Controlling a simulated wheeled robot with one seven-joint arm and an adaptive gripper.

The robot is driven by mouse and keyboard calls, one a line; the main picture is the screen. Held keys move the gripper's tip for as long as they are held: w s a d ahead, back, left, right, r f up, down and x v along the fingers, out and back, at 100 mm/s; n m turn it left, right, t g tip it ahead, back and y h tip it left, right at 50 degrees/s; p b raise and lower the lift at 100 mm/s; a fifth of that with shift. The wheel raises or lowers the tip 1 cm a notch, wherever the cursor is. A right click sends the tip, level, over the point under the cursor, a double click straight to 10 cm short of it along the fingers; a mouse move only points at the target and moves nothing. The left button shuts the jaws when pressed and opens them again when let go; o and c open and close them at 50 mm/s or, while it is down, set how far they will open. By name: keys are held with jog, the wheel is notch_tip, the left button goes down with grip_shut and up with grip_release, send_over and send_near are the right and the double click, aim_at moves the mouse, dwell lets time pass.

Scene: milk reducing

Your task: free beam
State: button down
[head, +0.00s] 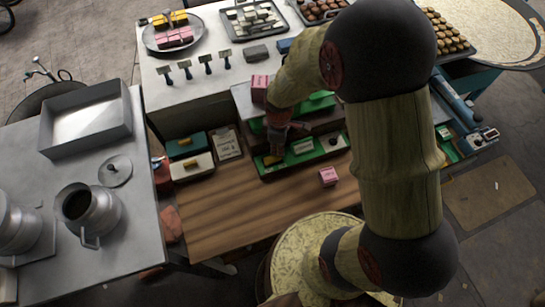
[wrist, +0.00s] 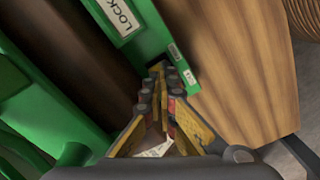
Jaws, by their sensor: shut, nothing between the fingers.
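The beam seems to be the green bar (wrist: 150,36) with a white label reading "LOCK" in the wrist view; no other part is clearly marked as a beam. In the head view a green bar with a white label (head: 318,148) lies along the back of the wooden worktop. My gripper (head: 272,158) points down at this bar's left part. In the wrist view my gripper (wrist: 158,72) is shut and empty, its yellow-sided fingertips close beside the bar's end. I cannot tell whether they touch it. My arm hides part of the bar's surroundings in the head view.
Another pink box (head: 260,88) stands behind my gripper. Small cases (head: 192,166) lie to the left. A metal table (head: 40,165) with a milk can (head: 88,212) is at the left.

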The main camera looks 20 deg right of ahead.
aim_at(278, 158)
jog(key=shift+f+b, duration=0.95)
jog(key=shift+f, duration=0.45)
dwell(0.8)
jog(key=shift+r, duration=0.15)
jog(key=shift+r+p, duration=2.55)
jog(key=shift+r, duration=0.85)
jog(key=shift+s+m, duration=0.4)
jog(key=shift+m, duration=0.4)
jog(key=s+r+m+t+b, duration=0.5)
jog(key=s+r+m+b, duration=0.5)
jog(key=b, duration=0.7)
jog(key=s+r, duration=0.3)
jog(key=shift+t+b, duration=0.3)
